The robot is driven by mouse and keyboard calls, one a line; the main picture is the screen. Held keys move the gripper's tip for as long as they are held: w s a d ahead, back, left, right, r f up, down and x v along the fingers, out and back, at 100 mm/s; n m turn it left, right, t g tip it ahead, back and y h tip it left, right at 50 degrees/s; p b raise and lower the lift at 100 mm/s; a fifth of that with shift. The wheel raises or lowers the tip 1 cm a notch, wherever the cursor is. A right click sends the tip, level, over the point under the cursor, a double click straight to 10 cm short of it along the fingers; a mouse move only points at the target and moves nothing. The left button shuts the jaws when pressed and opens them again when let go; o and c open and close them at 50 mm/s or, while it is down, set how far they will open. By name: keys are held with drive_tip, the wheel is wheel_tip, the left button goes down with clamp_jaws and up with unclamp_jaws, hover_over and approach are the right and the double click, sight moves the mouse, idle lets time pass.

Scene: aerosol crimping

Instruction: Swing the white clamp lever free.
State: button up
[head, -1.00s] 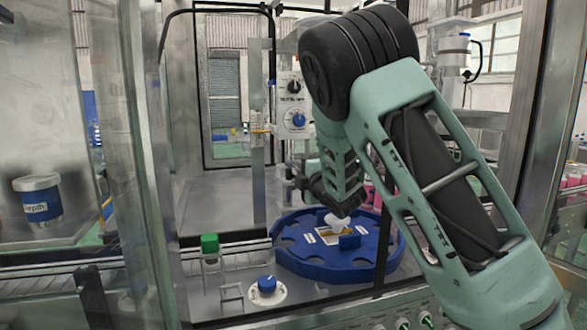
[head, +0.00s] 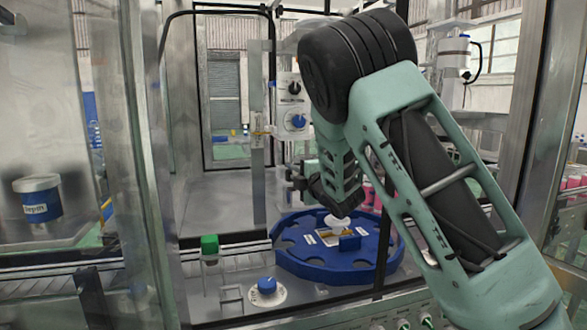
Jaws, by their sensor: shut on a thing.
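The white clamp lever (head: 336,221) shows as a small white piece on top of the blue round star-wheel plate (head: 292,266). My gripper (head: 342,210) points down at it from above and is shut on it. My own wrist hides most of the fingers and part of the lever, so its exact angle is hard to tell.
A blue knob (head: 267,285) and a green-capped piece (head: 209,244) stand left of the plate. A panel with dials (head: 292,105) is behind. Metal frame posts (head: 152,170) and glass enclose the left side. The steel deck at the back left is clear.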

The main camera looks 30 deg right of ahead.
drive_tip(key=shift+w+a, duration=0.3)
drive_tip(key=shift+a, duration=0.35)
drive_tip(key=shift+w+a, duration=0.25)
drive_tip(key=shift+a, duration=0.5)
drive_tip(key=shift+w+a, duration=0.8)
drive_tip(key=shift+a, duration=0.25)
drive_tip(key=shift+w, duration=0.1)
drive_tip(key=shift+w+a+b, duration=0.3)
drive_tip(key=shift+w+a, duration=0.5)
drive_tip(key=shift+w, duration=0.15)
